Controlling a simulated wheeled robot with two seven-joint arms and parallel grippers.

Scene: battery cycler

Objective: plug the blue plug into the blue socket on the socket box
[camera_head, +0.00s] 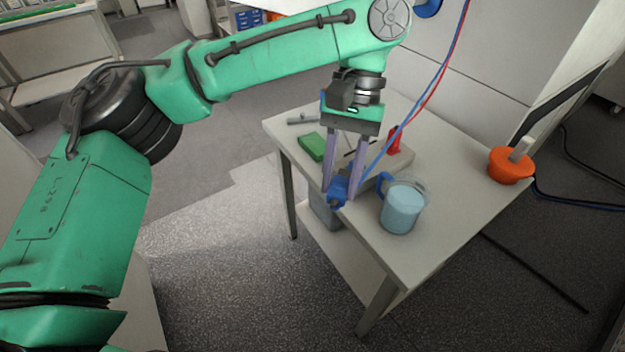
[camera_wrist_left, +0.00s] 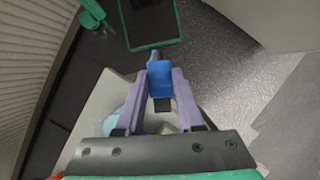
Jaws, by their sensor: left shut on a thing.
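My left gripper (camera_head: 341,186) hangs over the table, its two long lilac fingers shut on the blue plug (camera_head: 338,192). A blue cable (camera_head: 383,148) runs up from the plug. The wrist view also shows the plug (camera_wrist_left: 160,80) between the fingertips, its dark end pointing away from the gripper. A low beige box (camera_head: 400,160), which looks like the socket box, lies on the table behind the fingers, with a red plug (camera_head: 394,141) at it. The plug appears in front of this box and apart from it. I cannot make out the blue socket. My right gripper is not in view.
A light blue mug (camera_head: 400,210) stands close to the right of the plug. A green block (camera_head: 312,147) and a grey tool (camera_head: 303,120) lie at the left. An orange round object (camera_head: 510,166) sits at the table's right edge. The front tabletop (camera_head: 410,258) is clear.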

